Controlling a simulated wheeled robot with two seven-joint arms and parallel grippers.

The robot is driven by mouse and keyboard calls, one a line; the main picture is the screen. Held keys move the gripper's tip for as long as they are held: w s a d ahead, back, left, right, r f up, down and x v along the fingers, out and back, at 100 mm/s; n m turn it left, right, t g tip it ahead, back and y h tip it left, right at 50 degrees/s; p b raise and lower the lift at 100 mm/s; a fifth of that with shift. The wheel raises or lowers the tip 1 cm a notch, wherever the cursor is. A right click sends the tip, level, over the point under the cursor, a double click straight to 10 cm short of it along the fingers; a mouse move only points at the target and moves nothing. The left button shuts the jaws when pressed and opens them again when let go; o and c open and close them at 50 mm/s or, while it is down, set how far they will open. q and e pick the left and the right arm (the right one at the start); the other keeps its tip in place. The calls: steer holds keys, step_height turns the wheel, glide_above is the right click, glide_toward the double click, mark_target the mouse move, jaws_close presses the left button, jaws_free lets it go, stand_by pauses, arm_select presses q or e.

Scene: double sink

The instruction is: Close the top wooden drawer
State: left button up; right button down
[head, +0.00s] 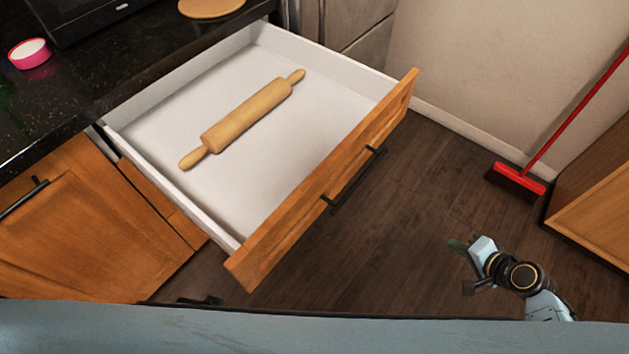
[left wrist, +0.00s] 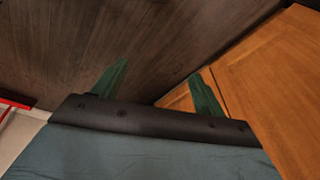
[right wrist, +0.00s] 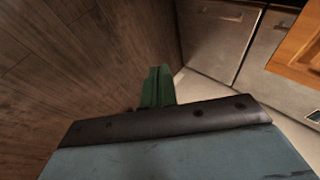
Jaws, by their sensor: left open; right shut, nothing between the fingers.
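The top wooden drawer (head: 325,184) is pulled far out of the counter in the head view. It has a wooden front with a black bar handle (head: 352,181) and a white inside. A wooden rolling pin (head: 245,118) lies in it. My right gripper (head: 456,247) is at the lower right, apart from the drawer front and out over the floor. In the right wrist view its green fingers (right wrist: 158,87) are together and empty. My left gripper (left wrist: 157,82) shows in the left wrist view with its fingers apart and nothing between them, near a wooden cabinet surface. Its fingers are not clear in the head view.
A dark countertop (head: 95,85) with a pink-rimmed container (head: 29,54) is at the upper left. A closed wooden cabinet door (head: 85,225) is below it. A red broom (head: 517,180) stands by the wall at right, near another wooden cabinet (head: 597,215). The floor before the drawer is clear.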

steer(key=w+a+r+n+t+y+b, duration=0.1)
steer(key=a+r+y+b, duration=0.3)
steer(key=r, duration=0.6)
steer(key=w+a+r+n+y+b, duration=0.1)
steer(key=a+r+y+b, duration=0.4)
steer(key=r, duration=0.4)
arm_select(q)
step_height(320, 180, up, 11)
steer(key=w+d+t+b, duration=0.1)
steer(key=w+b, duration=0.1)
steer(key=shift+w+d+f, duration=0.15)
steer(key=shift+w+d, duration=0.25)
arm_select(e)
steer(key=x, duration=1.3)
steer(key=shift+a+r, duration=0.1)
